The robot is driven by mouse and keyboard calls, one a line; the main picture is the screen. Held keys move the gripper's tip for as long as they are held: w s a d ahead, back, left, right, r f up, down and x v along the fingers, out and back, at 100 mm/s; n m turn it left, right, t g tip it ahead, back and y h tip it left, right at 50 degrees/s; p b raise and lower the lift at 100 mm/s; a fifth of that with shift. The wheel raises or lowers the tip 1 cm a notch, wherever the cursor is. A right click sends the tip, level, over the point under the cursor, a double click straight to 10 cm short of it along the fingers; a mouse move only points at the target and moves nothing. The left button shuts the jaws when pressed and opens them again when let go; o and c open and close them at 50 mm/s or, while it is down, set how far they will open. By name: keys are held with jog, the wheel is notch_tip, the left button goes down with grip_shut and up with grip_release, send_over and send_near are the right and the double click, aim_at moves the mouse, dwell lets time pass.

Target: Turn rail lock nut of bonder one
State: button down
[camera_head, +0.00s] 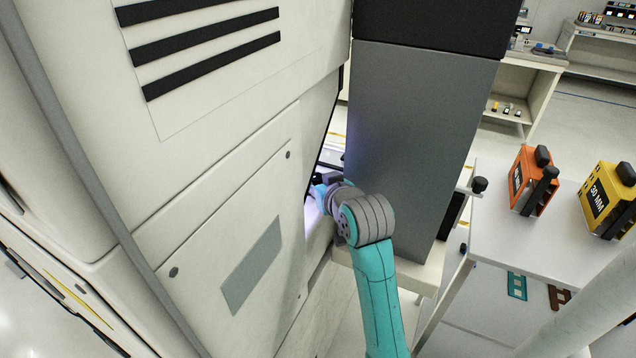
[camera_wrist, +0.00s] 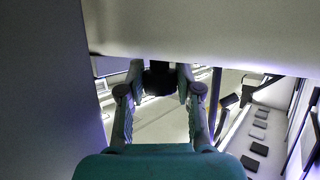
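In the wrist view my gripper (camera_wrist: 161,80) has its two fingers apart, one on each side of a dark, blocky thing (camera_wrist: 160,78) under a pale overhanging panel. This may be the rail lock nut, but it is too dark to be sure. I cannot tell whether the fingertips press on it. In the head view my gripper (camera_head: 319,190) reaches into the lit opening in the side of the large cream machine (camera_head: 215,195), likely bonder one. Its fingertips and the nut are hidden there.
A grey cabinet (camera_head: 410,130) stands close on the right of my wrist. A white table (camera_head: 490,245) holds an orange box (camera_head: 522,185) and a yellow box (camera_head: 600,205). In the wrist view, lit rails (camera_wrist: 235,120) and several dark squares (camera_wrist: 257,140) lie at the right.

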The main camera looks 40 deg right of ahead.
jog(key=shift+a+m+g+h, duration=0.1)
jog(key=shift+m+g+h, duration=0.3)
jog(key=shift+m+h, duration=0.4)
jog(key=c, duration=1.1)
grip_release()
jog(key=shift+o, duration=0.2)
jog(key=shift+d+n+y, duration=0.2)
jog(key=shift+n+y, duration=0.4)
jog(key=shift+y, duration=0.1)
